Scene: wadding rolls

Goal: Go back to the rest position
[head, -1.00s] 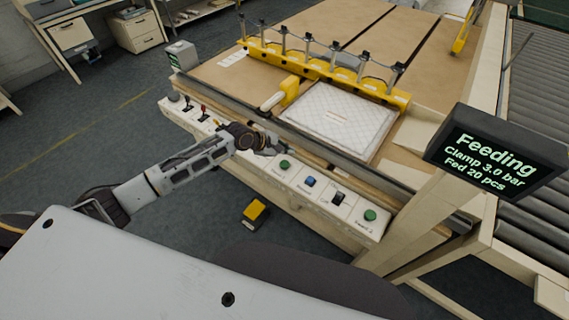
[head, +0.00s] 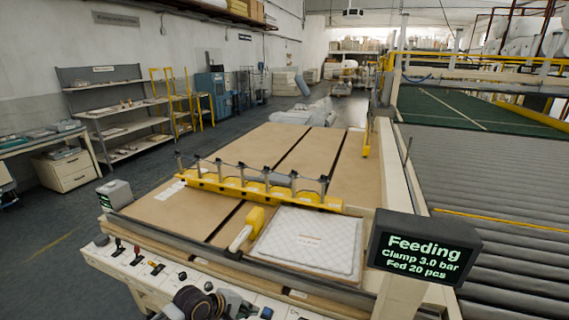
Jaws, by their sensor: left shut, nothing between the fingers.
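My left gripper (head: 238,306) shows at the bottom edge of the head view, in front of the control panel of the feeding table. It is shut and empty. Most of the arm behind it is cut off by the frame edge. My right gripper is not in the view. The status screen (head: 420,254) at the right reads "Feeding, Clamp 3.0 bar, Fed 20 pcs".
The feeding table (head: 262,151) has a yellow clamp bar (head: 262,192), a white quilted pad (head: 308,240) and a yellow-headed tool (head: 254,221). A roller conveyor (head: 500,180) runs along the right. Shelves (head: 115,110) and a drawer unit (head: 68,170) stand left. Grey floor between is clear.

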